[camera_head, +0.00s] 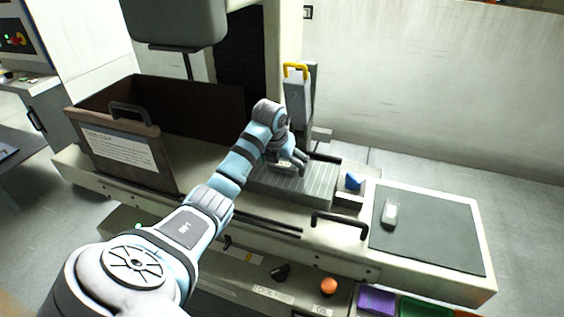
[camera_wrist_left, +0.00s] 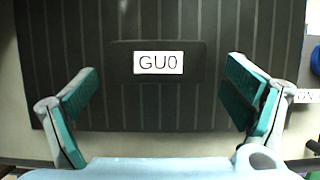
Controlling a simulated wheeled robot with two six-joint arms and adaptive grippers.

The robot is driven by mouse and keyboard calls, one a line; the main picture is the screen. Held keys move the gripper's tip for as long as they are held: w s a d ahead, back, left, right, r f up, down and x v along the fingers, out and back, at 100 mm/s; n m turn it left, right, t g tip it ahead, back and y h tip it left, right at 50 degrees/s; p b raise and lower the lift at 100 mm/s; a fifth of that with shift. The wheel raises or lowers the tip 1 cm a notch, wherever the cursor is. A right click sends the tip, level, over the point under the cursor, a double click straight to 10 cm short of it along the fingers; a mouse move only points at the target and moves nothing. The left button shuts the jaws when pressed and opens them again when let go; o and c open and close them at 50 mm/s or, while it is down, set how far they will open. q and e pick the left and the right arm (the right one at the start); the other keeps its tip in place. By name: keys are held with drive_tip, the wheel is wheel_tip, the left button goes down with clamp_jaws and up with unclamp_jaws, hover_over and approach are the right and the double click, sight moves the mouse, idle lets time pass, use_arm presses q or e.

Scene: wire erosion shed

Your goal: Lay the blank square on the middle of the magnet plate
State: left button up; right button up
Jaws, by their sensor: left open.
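The magnet plate (camera_head: 318,186) is a grey ribbed slab on the machine bed in the head view. It also fills much of the left wrist view (camera_wrist_left: 75,30) as a dark striped surface. A dark rectangular blank (camera_wrist_left: 196,63) with a white label reading "GU0" lies on it, near the middle of the part that shows, roughly square to the stripes. My left gripper (camera_head: 297,160) is over the plate. In the left wrist view its fingers (camera_wrist_left: 163,75) are spread wide, one on each side of the blank and clear of it. My right gripper is not in view.
A grey mat (camera_head: 430,250) at right carries a small pale block (camera_head: 391,213). A blue object (camera_head: 353,181) sits by the plate's right end. A grey column with a yellow handle (camera_head: 295,70) stands behind the plate. An open-topped box (camera_head: 120,150) stands at left.

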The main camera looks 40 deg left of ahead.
use_arm(q)
drive_tip(key=shift+r, duration=0.1)
drive_tip(key=p+v, duration=0.3)
drive_tip(key=v, duration=0.9)
drive_tip(key=shift+s, duration=0.1)
